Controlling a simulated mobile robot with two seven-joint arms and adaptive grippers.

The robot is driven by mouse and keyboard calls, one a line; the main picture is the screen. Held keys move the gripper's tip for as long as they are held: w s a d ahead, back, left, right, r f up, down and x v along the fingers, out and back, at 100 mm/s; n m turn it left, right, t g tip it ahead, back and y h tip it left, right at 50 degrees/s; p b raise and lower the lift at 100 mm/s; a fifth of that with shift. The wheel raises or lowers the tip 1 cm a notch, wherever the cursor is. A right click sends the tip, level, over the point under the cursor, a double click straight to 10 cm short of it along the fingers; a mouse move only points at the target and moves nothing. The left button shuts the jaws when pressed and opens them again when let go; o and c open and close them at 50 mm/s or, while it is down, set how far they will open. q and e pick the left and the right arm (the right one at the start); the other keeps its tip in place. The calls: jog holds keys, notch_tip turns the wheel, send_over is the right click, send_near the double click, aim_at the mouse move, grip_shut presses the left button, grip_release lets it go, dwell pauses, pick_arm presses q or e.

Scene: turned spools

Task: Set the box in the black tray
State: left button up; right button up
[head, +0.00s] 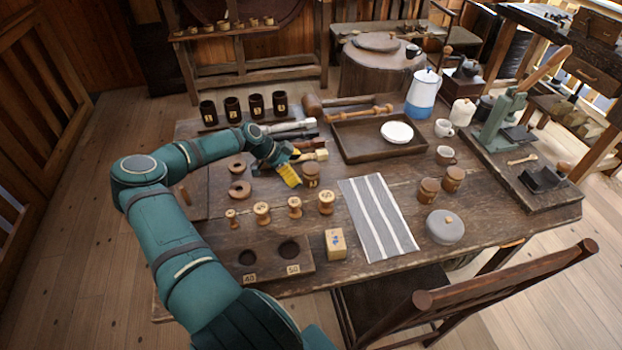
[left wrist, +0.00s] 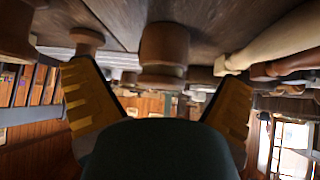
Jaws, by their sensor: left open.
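A small light wooden box (head: 336,244) with a dark mark on it stands near the front edge of the table, just left of the striped cloth. My left gripper (head: 290,174) is over the middle of the table, well behind the box, beside a brown lidded jar (head: 310,174). In the left wrist view its yellow-padded fingers (left wrist: 160,100) are apart, with a brown turned piece (left wrist: 163,48) beyond the gap. My right gripper is not seen.
Several turned spools (head: 262,213) stand left of the cloth (head: 378,217). A board with two holes (head: 268,262) lies left of the box. A chair (head: 480,285) stands in front.

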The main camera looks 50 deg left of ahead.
aim_at(311, 177)
pick_arm(q)
jog(key=x, duration=0.5)
jog(key=shift+w+f+b, duration=0.1)
jog(key=shift+w+b, duration=0.3)
jog(key=c, duration=1.3)
jog(key=shift+c, duration=0.2)
